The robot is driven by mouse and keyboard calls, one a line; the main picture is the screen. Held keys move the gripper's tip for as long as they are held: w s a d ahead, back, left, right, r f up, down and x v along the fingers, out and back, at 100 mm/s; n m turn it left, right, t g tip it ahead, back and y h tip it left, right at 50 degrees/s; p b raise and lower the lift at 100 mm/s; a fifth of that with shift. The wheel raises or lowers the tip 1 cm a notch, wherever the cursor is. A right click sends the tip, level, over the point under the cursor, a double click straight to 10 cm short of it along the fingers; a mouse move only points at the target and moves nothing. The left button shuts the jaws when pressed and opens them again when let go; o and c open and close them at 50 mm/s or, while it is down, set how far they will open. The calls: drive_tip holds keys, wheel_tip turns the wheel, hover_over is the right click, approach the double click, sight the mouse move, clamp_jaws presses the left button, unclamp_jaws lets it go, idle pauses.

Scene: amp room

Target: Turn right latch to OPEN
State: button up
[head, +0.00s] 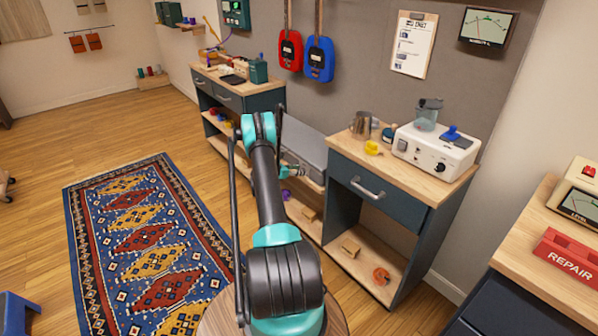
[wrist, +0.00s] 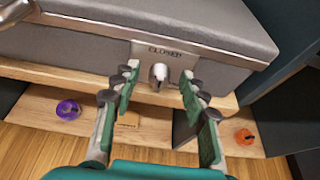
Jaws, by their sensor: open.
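A grey case (head: 310,150) sits on a low wooden shelf between two cabinets in the head view. In the wrist view the case (wrist: 70,42) fills the top, with a metal plate reading CLOSED on its front. A small silver latch knob (wrist: 158,73) sticks out below the word. My gripper (wrist: 158,88) is open, with one finger on each side of the knob. I cannot tell if either finger touches it. In the head view my gripper (head: 292,171) is at the case's front, partly hidden by my arm.
A purple roll (wrist: 68,109) and an orange roll (wrist: 244,137) lie on the lower shelf in the wrist view. A curved metal handle (wrist: 16,12) is at upper left. The right cabinet (head: 385,185) stands close beside the case. A patterned rug (head: 140,240) covers open floor at left.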

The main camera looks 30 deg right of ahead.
drive_tip(key=shift+d, duration=0.1)
clamp_jaws()
idle(0.3)
drive_tip(key=m+t, duration=0.1)
drive_tip(key=m, duration=0.1)
drive_tip(key=s+m+t, duration=0.1)
drive_tip(key=m+t, duration=0.1)
drive_tip(key=m, duration=0.1)
drive_tip(key=f+m+t, duration=0.1)
drive_tip(key=m+t, duration=0.1)
drive_tip(key=m, duration=0.1)
drive_tip(key=shift+s+h, duration=0.25)
drive_tip(key=shift+h, duration=0.15)
idle(0.4)
idle(0.3)
